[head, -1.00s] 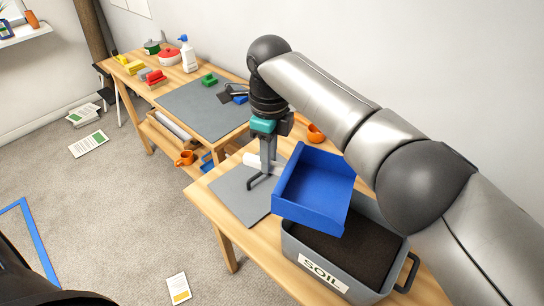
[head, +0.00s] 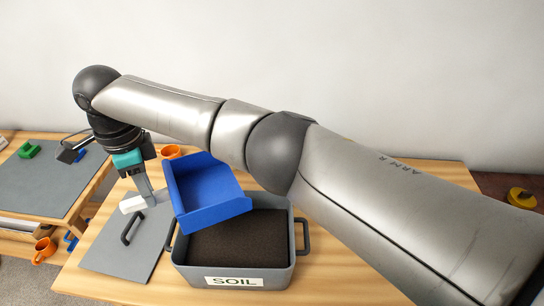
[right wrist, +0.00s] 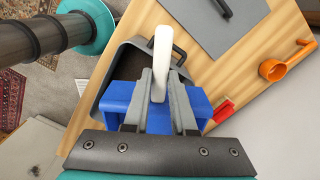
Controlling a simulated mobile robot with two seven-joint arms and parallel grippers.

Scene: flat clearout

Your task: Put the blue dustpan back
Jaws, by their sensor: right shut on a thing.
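The blue dustpan (head: 205,190) is held up at the left rear of the soil bin, its open tray tilted and facing the camera. I cannot tell whether it touches the bin's rim. Its white handle (head: 133,203) sticks out to the left. My right gripper (head: 148,192) is shut on this handle. In the right wrist view the handle (right wrist: 161,55) stands between the fingers (right wrist: 160,85), with the blue pan (right wrist: 120,98) showing on both sides behind them. My left gripper is not in view.
The grey bin labelled SOIL (head: 235,270) holds dark soil on the wooden table (head: 350,270). A grey lid-like panel with a handle (head: 110,262) lies left of it. The table right of the bin is clear.

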